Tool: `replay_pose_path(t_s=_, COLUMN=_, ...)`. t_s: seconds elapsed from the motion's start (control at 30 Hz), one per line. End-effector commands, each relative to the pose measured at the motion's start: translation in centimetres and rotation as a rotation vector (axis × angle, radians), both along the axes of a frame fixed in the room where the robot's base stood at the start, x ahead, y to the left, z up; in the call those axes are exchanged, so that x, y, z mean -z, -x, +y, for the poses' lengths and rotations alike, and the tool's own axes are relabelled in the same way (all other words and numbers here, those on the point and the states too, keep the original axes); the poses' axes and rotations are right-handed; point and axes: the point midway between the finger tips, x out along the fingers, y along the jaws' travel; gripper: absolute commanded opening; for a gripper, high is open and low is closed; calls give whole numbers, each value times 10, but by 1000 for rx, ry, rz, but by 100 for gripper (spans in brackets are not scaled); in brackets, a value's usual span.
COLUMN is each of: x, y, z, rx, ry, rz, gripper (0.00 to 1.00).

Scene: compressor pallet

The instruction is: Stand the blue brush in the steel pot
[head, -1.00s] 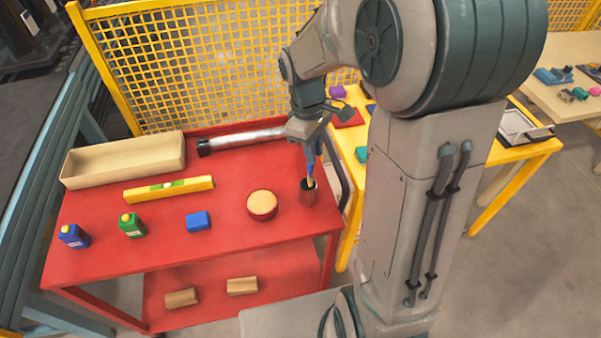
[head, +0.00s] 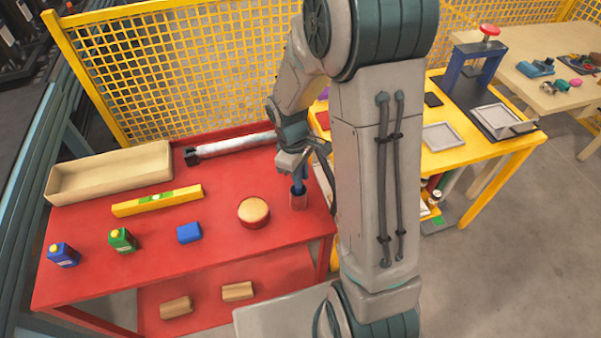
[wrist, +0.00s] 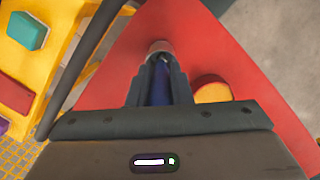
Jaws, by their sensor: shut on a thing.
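The steel pot (head: 298,202) stands upright near the right end of the red table, reflecting its red. My gripper (head: 300,172) is above it, pointing down and shut on the blue brush (head: 300,186). The brush is roughly upright, and its lower end is hidden at the pot's mouth, apparently inside the rim. In the wrist view the brush (wrist: 161,88) runs between my fingers toward the pot (wrist: 160,47), whose rim shows just past the fingertips. Whether the brush touches the pot's bottom cannot be seen.
On the red table (head: 215,235) are a round wooden-topped tin (head: 254,212), a blue block (head: 189,232), two bottles, a yellow level (head: 157,201), a beige tray (head: 110,172) and a silver tube (head: 235,145). A yellow mesh fence stands behind. A yellow table (head: 460,155) stands to the right.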

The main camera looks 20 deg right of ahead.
Motion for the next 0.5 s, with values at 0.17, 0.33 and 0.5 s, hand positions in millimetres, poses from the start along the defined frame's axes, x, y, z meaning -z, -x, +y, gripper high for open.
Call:
replay_pose_path(t_s=0.17, x=0, y=0, z=0, rx=0, ry=0, rz=-1, gripper=0)
replay_pose_path(t_s=0.33, x=4, y=0, z=0, rx=0, ry=1, rz=-1, gripper=0)
replay_pose_path(t_s=0.5, x=3, y=0, z=0, rx=0, ry=1, rz=-1, gripper=40)
